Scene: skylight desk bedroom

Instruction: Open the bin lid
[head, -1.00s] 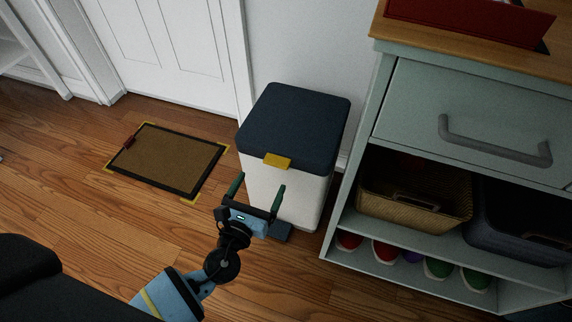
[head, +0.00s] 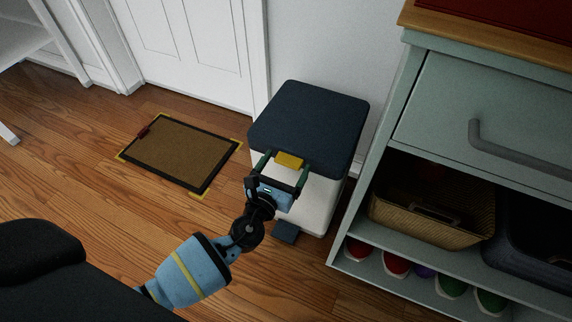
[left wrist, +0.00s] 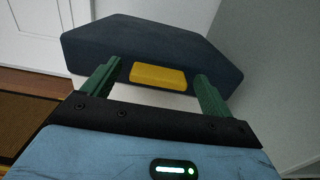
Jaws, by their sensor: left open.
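The bin has a white body (head: 317,208) and a dark navy lid (head: 310,118), which lies shut on top. A yellow tab (head: 289,160) sticks out at the lid's front edge. My left gripper (head: 286,160) is open, with its two green fingers on either side of the yellow tab. In the left wrist view the yellow tab (left wrist: 158,77) sits between and ahead of the fingertips (left wrist: 157,72), with a gap on each side. I cannot tell whether a finger touches the lid. A dark pedal (head: 286,232) shows at the bin's foot. My right gripper is not in view.
A grey-green cabinet (head: 440,105) stands close to the right of the bin, with a wicker basket (head: 420,222) and shoes (head: 395,264) on its shelves. The white wall and door are behind.

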